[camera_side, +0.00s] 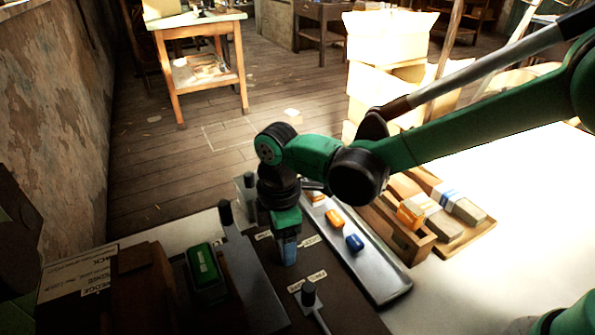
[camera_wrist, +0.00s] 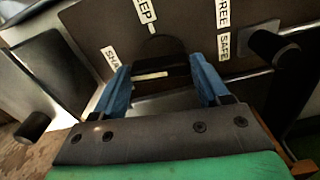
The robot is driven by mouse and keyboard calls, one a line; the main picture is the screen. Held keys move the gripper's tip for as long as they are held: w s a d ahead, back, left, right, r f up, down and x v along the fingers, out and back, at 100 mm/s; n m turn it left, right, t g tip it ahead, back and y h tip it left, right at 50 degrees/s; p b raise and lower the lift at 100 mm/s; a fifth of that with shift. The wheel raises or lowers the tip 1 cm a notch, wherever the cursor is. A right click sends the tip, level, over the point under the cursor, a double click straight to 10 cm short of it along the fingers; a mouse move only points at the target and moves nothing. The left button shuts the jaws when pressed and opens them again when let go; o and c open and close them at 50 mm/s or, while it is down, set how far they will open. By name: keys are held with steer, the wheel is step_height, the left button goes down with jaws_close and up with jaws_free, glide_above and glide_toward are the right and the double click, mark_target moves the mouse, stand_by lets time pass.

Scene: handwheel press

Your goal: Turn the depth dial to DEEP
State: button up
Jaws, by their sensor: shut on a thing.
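The depth dial is a dark round knob (camera_wrist: 165,50) on the dark panel, with a white bar (camera_wrist: 150,75) across it in the wrist view. A partly cut-off label ending in "EP" (camera_wrist: 146,10) stands beyond it, and a label beginning "SHA" (camera_wrist: 110,57) lies to its left. Which label the dial points to I cannot tell. My gripper (camera_wrist: 161,80) has its blue fingers on either side of the dial, shut on it. In the side view my gripper (camera_side: 287,251) reaches down to the panel and hides the dial.
A black-knobbed lever (camera_side: 308,293) stands near my gripper, and its knob (camera_wrist: 272,45) shows beside the "FREE" and "SAFE" labels. Another black-knobbed lever (camera_side: 226,212) stands left. A metal tray (camera_side: 378,277) with orange and blue blocks lies right. A green block (camera_side: 205,272) sits far left.

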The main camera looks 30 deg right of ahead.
steer(key=m, duration=1.2)
steer(key=shift+d+m, duration=0.1)
steer(key=shift+m, duration=0.2)
steer(key=shift+s+m, duration=0.1)
steer(key=shift+m, duration=1.8)
steer(key=o, duration=1.3)
steer(key=shift+r, duration=2.85)
